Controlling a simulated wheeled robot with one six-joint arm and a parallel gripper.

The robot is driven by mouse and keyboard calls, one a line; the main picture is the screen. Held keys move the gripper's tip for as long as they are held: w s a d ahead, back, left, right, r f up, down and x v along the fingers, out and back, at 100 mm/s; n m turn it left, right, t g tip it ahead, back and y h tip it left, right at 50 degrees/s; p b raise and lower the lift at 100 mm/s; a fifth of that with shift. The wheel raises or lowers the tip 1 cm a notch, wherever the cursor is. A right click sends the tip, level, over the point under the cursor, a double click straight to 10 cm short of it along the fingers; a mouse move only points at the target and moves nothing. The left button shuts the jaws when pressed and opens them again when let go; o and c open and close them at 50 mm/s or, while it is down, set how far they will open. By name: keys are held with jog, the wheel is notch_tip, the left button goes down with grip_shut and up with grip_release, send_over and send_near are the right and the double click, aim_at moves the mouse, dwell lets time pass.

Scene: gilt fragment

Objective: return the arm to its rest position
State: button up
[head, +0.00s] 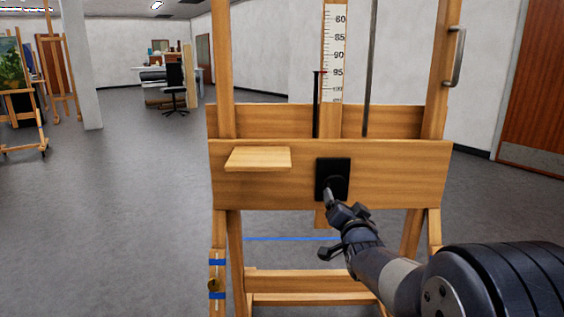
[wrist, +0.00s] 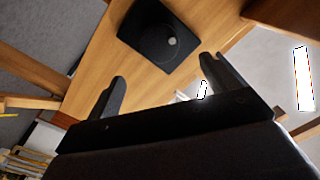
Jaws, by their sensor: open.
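My arm reaches in from the lower right of the head view, with my gripper (head: 333,215) in front of a wooden easel (head: 400,175). A square black plate (head: 333,165) is fixed on the easel's wide crossboard, just beyond the fingertips. In the wrist view my gripper (wrist: 160,85) is open, its two dark fingers spread with nothing between them. The black plate (wrist: 150,45) shows there beyond the fingers, with a small round knob on it. I cannot tell whether a fingertip touches the plate.
A small wooden ledge (head: 258,158) juts from the crossboard. A metal handle (head: 457,57) is on the right post, and a numbered scale (head: 335,60) runs up the middle. Other easels (head: 58,65) stand far left. The grey floor (head: 110,200) at left is clear.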

aim_at(334, 187)
jog(key=w+b, duration=0.2)
jog(key=w, duration=0.8)
jog(key=shift+w+a, duration=0.1)
jog(key=shift+w, duration=0.2)
jog(key=shift+s+r+n, duration=0.1)
jog(key=shift+n, duration=0.7)
jog(key=n, duration=0.3)
jog(key=shift+n, duration=0.4)
jog(key=n, duration=0.5)
jog(key=shift+a, duration=0.1)
jog(key=n, duration=0.5)
jog(key=shift+a, duration=0.1)
jog(key=shift+n+p, duration=1)
jog(key=shift+n, duration=1.7)
